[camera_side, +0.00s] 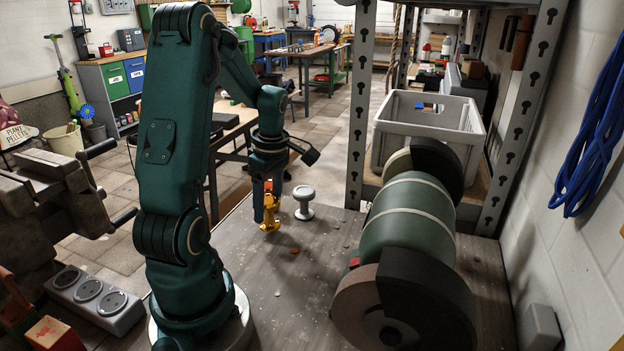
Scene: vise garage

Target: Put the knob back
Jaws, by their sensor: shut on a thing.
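My gripper (267,208) points down low over the grey-brown bench top (285,290), right of my arm. It is shut on a small gold-coloured piece, which looks like the knob (270,226). The knob's lower end is at or just above the bench; I cannot tell which. The fingers hide part of it. A pale grey post with a round, wide top (303,193) stands upright on the bench just right of my gripper, apart from it.
A green bench grinder (408,222) with dark wheel guards fills the right side. A metal shelf upright (360,100) and a grey crate (420,135) stand behind. A vise (50,190) and a power strip (90,292) are at left. The bench front is mostly clear, with small chips.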

